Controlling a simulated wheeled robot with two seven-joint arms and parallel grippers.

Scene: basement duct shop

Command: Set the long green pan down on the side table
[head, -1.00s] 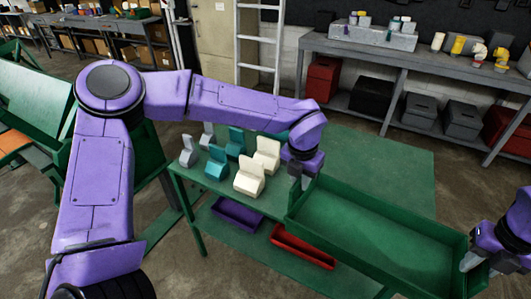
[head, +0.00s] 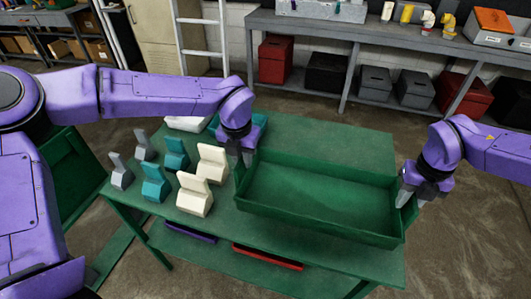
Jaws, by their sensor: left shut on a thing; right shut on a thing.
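The long green pan (head: 320,200) is level and empty over the right part of the green side table (head: 150,215). I cannot tell whether its underside touches the tabletop or hangs slightly above it. My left gripper (head: 240,158) is shut on the pan's left end wall. My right gripper (head: 411,195) is shut on its right end wall. The fingertips are partly hidden by the pan walls.
Several grey, teal and cream blocks (head: 195,194) stand on the table just left of the pan. A teal tray (head: 262,121) lies behind my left gripper. Purple and red trays (head: 267,257) sit on the lower shelf. A grey workbench (head: 345,30) stands behind.

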